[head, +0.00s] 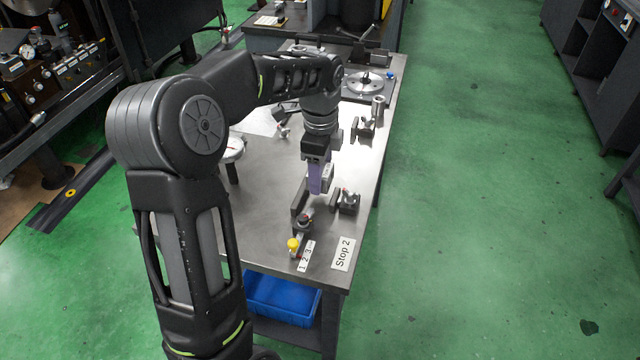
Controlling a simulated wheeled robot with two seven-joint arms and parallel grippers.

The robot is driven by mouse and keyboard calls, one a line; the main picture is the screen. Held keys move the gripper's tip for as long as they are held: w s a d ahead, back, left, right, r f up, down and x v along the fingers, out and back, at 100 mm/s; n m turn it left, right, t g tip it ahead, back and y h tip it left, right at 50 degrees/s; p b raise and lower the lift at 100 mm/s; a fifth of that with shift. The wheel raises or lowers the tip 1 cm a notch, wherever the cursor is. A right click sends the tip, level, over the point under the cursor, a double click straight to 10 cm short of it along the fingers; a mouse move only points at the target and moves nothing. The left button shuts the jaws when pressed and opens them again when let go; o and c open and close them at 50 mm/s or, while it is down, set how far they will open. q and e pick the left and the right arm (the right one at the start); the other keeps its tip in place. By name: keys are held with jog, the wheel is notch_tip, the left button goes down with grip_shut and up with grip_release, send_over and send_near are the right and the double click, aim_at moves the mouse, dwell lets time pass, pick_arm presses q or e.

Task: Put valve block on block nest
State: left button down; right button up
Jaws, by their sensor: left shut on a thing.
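My left gripper (317,184) points down over the near part of the steel table. It is shut on the valve block (328,178), a small silvery grey block partly hidden by the purple fingers. The block nest (299,197) is right below and around the fingertips, with a dark upright stop on its left and clamps to the right and in front. Whether the block touches the nest cannot be told from this angle. My right gripper is not in view.
A toggle clamp (348,201) stands right of the gripper, and another with a yellow knob (293,244) stands in front. A "Stop 2" label (343,254) lies at the table's near edge. A round flange fixture (363,83) is farther back. A blue bin (281,298) sits below.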

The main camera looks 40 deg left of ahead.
pick_arm(q)
jog(key=shift+f, duration=1.8)
jog(key=shift+f, duration=0.1)
jog(key=c, duration=0.5)
grip_release()
jog(key=shift+f, duration=0.1)
notch_tip(320, 180, up, 12)
jog(key=shift+r, duration=0.2)
